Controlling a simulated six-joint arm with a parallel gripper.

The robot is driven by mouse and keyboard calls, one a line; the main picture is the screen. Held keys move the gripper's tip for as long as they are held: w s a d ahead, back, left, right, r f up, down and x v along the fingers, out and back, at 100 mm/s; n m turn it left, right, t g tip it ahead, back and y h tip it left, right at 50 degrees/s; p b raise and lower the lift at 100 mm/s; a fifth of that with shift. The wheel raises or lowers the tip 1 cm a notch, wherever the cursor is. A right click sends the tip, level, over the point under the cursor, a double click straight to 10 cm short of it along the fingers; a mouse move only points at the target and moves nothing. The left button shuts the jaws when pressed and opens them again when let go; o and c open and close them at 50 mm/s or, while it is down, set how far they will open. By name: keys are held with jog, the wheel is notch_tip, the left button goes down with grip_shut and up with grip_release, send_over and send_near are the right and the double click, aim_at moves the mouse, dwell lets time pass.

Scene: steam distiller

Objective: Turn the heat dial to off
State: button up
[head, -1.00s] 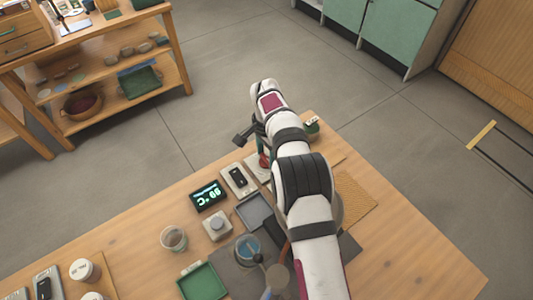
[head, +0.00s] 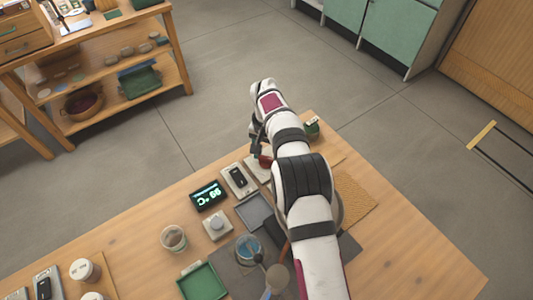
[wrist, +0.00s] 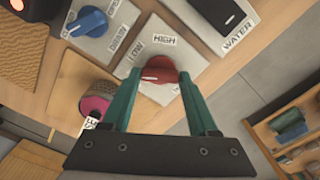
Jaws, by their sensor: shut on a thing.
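The heat dial (wrist: 160,70) is a red knob on a pale plate in the wrist view, with LOW and HIGH labels beside it. Its white mark lies on the left side of the knob, and I see no OFF label. My gripper (wrist: 159,77) is shut on the dial, with one green finger on each side. In the head view the red dial (head: 265,161) shows only partly, beside my arm. My gripper is largely hidden there.
In the wrist view, a blue dial (wrist: 88,21) marked DRAIN and a black WATER switch (wrist: 219,9) sit close by. A pink roll-like thing (wrist: 97,106) is near the left finger. A lit temperature display (head: 208,195) and a green tray (head: 203,282) are on the table.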

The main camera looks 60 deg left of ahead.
aim_at(266, 157)
jog(key=n, duration=0.5)
jog(key=shift+n, duration=0.3)
dwell(0.4)
jog(key=o, duration=1.4)
notch_tip(266, 157, up, 16)
jog(key=shift+f, duration=0.1)
